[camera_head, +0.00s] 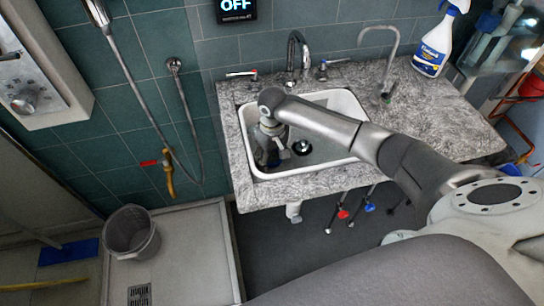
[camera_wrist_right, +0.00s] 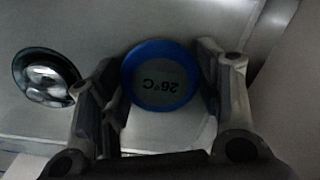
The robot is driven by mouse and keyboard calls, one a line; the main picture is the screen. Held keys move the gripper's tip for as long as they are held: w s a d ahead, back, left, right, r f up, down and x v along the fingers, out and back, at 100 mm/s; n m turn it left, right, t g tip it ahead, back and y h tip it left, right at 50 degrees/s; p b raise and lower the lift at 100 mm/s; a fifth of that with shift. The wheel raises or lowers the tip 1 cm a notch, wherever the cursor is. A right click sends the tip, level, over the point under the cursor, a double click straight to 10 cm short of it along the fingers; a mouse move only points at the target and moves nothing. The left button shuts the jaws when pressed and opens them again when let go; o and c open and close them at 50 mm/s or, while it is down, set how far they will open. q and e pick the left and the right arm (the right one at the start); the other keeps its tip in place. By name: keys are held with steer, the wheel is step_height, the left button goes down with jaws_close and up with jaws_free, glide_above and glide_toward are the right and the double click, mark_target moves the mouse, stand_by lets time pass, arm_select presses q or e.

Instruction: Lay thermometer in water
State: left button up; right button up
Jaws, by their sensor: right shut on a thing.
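My right gripper (camera_head: 270,150) reaches down inside the white sink basin (camera_head: 352,104), near its left end. In the right wrist view it is shut on the round thermometer (camera_wrist_right: 160,76). The thermometer has a blue rim and a grey face reading 26°C, upside down in that view. Its face is turned to the wrist camera, and it sits between the two fingers. In the head view my arm and gripper mostly hide it. The basin interior looks grey; I cannot tell the water level or whether the thermometer touches water. My left gripper is not in view.
A dark round drain (camera_head: 301,147) lies right of the gripper and also shows in the wrist view (camera_wrist_right: 46,76). A curved faucet (camera_head: 298,52) and a thin spout (camera_head: 386,68) stand behind the sink. A spray bottle (camera_head: 434,44) stands on the stone counter (camera_head: 440,112).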

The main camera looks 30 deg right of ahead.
mark_target(272, 158)
steer(key=shift+f, duration=0.1)
steer(key=o, duration=0.6)
steer(key=shift+o, duration=0.2)
step_height(272, 158, up, 12)
stand_by(0.3)
